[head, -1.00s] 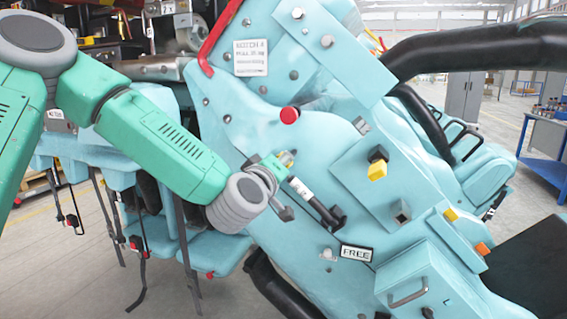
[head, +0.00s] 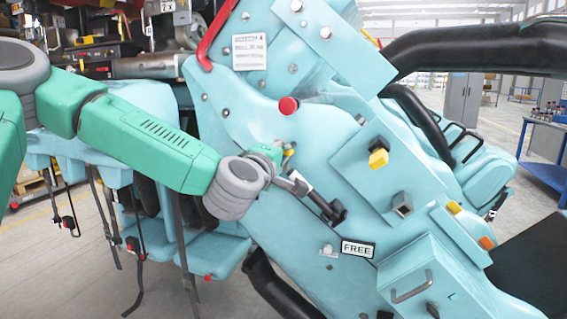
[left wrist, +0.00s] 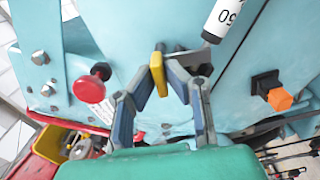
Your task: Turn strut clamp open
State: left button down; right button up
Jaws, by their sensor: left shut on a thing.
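The yellow clamp tab (left wrist: 157,74) sits between the fingertips of my left gripper (left wrist: 165,76) in the left wrist view, and the gripper is shut on it. A grey metal bar (left wrist: 188,57) runs beside the tab toward the strut (left wrist: 223,18), which has a white label band. In the head view the strut (head: 325,206) slants down to the right on the light-blue panel, with my left gripper (head: 284,162) at its upper left end. The fingertips are small there and partly hidden by the wrist. My right gripper is not in view.
A red knob (head: 288,106) is on the panel above my left gripper. A yellow knob (head: 378,158) and a FREE sign (head: 357,249) are to the right and below. A red curved bar (head: 217,38) is at the upper left. Seats with hanging straps are below my arm.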

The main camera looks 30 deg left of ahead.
pick_arm(q)
jog(key=n+b, duration=0.2)
jog(key=n, duration=0.1)
jog(key=f+n+b, duration=0.1)
jog(key=n+b, duration=0.1)
jog(key=n, duration=0.1)
jog(key=shift+b, duration=0.4)
jog(key=shift+n+b, duration=2)
jog(key=shift+n, duration=0.7)
jog(key=c, duration=1.6)
grip_release()
jog(key=shift+c, duration=0.2)
jog(key=shift+a+r, duration=0.15)
jog(key=v, duration=1.2)
jog(key=shift+w, duration=0.1)
